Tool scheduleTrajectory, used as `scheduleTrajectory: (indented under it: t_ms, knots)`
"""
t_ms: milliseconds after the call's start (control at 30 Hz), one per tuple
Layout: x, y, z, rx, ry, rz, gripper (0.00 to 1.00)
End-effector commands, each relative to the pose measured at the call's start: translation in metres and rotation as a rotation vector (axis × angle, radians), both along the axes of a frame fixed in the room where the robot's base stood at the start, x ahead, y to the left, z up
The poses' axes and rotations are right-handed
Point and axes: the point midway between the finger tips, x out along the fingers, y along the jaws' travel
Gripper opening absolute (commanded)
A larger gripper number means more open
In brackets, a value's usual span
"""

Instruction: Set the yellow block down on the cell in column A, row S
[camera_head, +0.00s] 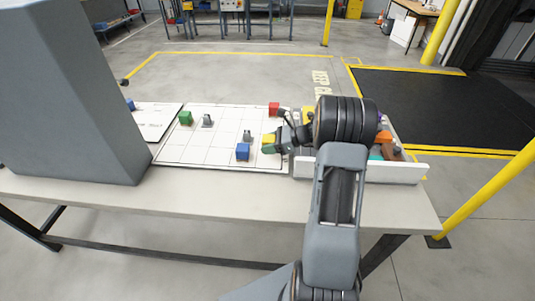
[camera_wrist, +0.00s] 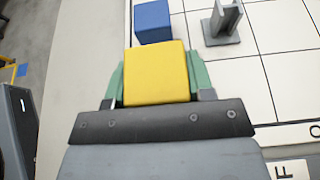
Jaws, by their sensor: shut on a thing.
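My gripper (camera_head: 268,144) is shut on the yellow block (camera_head: 268,138), above the right side of the white grid board (camera_head: 200,154). In the wrist view the yellow block (camera_wrist: 157,73) sits between the two green finger pads. I cannot tell its height over the board. The board (camera_wrist: 278,67) shows ruled cells in the wrist view. The letters for column A and row S cannot be made out; only an "F" and part of another mark show at lower right there. The cell under the block is hidden.
On the board stand a blue block (camera_head: 243,151), a green block (camera_head: 185,118), a red block (camera_head: 274,108) and two grey upright pieces (camera_head: 207,121), (camera_head: 247,136). A white-walled tray (camera_head: 408,170) with several coloured things is at right. Several cells at the board's front left are clear.

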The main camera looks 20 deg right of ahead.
Motion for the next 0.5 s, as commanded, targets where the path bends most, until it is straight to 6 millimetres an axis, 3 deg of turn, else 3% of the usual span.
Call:
scheduleTrajectory:
  t_ms: [167, 367, 500]
  knots:
    - [-0.006, 0.007, -0.011, 0.002, 0.003, 0.0, 0.25]
    - [-0.006, 0.006, -0.038, 0.002, 0.004, -0.001, 0.25]
    - [-0.006, 0.006, -0.039, 0.0, -0.001, 0.0, 0.25]
